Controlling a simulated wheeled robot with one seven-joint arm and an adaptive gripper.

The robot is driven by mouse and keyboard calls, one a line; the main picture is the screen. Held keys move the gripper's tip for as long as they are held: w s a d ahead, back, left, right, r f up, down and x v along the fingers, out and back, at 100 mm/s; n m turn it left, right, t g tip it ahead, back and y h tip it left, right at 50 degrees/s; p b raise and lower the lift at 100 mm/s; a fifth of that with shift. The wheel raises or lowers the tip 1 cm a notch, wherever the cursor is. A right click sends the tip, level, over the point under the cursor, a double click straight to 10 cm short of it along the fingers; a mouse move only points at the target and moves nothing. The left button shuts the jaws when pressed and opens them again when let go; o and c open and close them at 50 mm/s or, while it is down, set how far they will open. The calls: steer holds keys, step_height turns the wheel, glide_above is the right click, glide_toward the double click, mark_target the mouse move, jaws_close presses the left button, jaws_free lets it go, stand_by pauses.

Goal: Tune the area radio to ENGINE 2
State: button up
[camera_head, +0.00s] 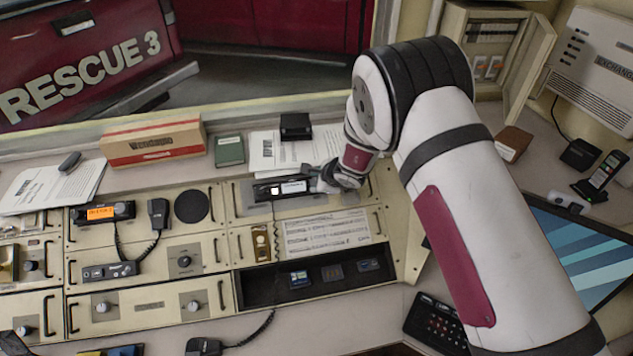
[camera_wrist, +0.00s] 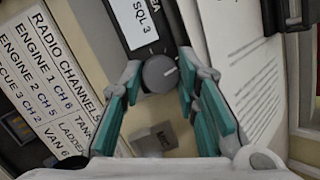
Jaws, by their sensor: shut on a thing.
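The area radio (camera_head: 267,191) is a dark unit with a white display at the back of the console. In the wrist view its black body (camera_wrist: 174,30) shows a white display (camera_wrist: 138,18) reading "SQL 3", with the rest cut off. Its round grey knob (camera_wrist: 160,73) sits between the teal fingers of my gripper (camera_head: 318,180), which is shut on it. In the head view my gripper hides the knob. The channel card (camera_wrist: 45,75) lists "ENGINE 2 CH 5"; it also lies on the console in the head view (camera_head: 322,233).
Another radio (camera_head: 100,212) with an orange display and a handset (camera_head: 157,213) stand at the left. A small black box (camera_head: 295,126) and papers lie behind the area radio. A brown-and-red carton (camera_head: 153,143) and green book (camera_head: 229,151) stand farther left.

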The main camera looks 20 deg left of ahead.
steer(key=m, duration=0.3)
steer(key=m+t, duration=0.1)
steer(key=m, duration=0.1)
steer(key=shift+m+t, duration=0.3)
steer(key=shift+m, duration=0.1)
steer(key=m, duration=0.3)
steer(key=m+t+h, duration=0.1)
steer(key=m, duration=0.2)
steer(key=shift+h, duration=0.3)
steer(key=shift+m, duration=0.3)
